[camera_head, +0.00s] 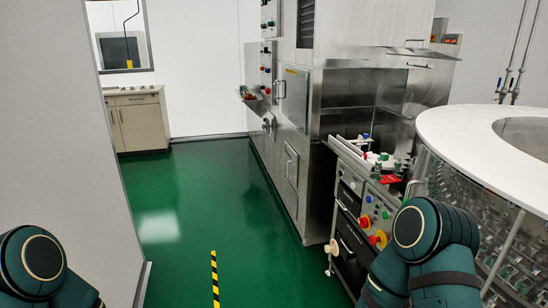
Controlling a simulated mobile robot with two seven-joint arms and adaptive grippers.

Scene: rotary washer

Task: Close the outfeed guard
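A large stainless-steel machine (298,110) stands at the centre right. Its right-hand side has an open bay (350,88) with bare metal walls inside. A metal panel with a handle (418,66) sits at the top of this bay; I cannot tell for sure whether it is the outfeed guard. My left arm shows only as a dark green joint at the lower left. My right arm shows as a dark green joint at the lower right, in front of the control panel. Neither gripper is in view.
A control panel (377,212) with coloured knobs stands below the bay. A round white-topped table (470,150) is on the right. A cabinet (137,120) stands at the back left. A grey wall (80,150) rises close on the left. Green floor (205,200) is clear between.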

